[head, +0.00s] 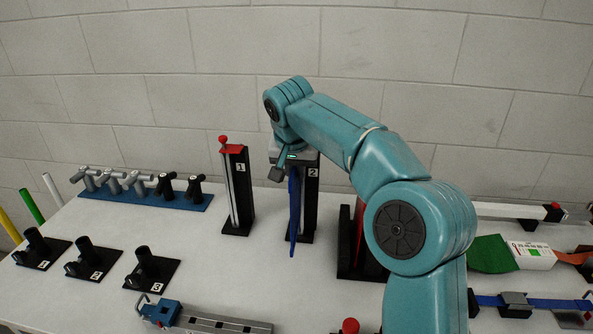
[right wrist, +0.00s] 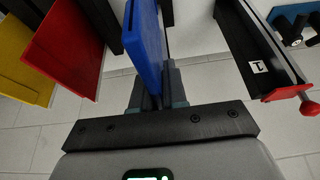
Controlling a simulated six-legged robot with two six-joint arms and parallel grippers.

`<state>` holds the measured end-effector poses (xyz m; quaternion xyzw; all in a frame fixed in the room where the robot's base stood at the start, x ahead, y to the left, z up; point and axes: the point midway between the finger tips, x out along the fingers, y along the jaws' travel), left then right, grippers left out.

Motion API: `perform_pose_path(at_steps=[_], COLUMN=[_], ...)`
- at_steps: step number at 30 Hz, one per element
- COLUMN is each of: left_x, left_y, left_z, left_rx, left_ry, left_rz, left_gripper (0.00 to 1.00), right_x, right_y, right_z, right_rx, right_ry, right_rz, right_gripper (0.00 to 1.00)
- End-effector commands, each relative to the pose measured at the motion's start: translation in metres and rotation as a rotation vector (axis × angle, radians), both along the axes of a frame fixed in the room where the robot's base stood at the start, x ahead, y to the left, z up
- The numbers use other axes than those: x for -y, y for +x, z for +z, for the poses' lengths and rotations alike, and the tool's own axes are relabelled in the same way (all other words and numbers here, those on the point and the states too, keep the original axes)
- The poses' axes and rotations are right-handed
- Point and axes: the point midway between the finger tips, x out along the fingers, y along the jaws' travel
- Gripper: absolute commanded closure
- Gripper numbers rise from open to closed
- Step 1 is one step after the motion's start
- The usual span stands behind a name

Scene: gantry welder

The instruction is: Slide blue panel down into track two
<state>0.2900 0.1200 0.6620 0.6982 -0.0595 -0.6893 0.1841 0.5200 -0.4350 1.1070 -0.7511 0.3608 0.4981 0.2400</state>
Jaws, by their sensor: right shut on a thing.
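The blue panel (head: 294,208) hangs nearly upright from my right gripper (head: 284,168), in front of and overlapping the left side of track two (head: 311,192), a black post marked 2. My right gripper points down at the post's top. In the right wrist view my right gripper (right wrist: 156,98) is shut on the near end of the blue panel (right wrist: 147,40). I cannot tell whether the panel's edge sits inside the track's slot, as the panel and gripper hide it. My left gripper is not in view.
Track one (head: 237,190), with a red top and knob, stands left of track two. A black rack with a red panel (head: 357,230) is close on the right, partly behind my arm. A yellow panel (right wrist: 22,45) shows beside it. A blue tool strip (head: 145,197) lies left.

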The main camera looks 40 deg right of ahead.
Motion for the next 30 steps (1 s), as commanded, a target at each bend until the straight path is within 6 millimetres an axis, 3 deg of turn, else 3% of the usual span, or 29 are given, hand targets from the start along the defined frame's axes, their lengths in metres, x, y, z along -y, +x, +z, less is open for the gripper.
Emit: perform_pose_path(at_steps=[30], left_x=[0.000], left_y=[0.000], left_z=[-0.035], left_rx=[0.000], left_ry=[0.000], left_rz=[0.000], left_gripper=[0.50], right_x=[-0.002], right_y=[0.001], right_z=[-0.044], right_rx=[-0.001], right_ry=[0.003], right_rz=[0.004], right_gripper=[1.00])
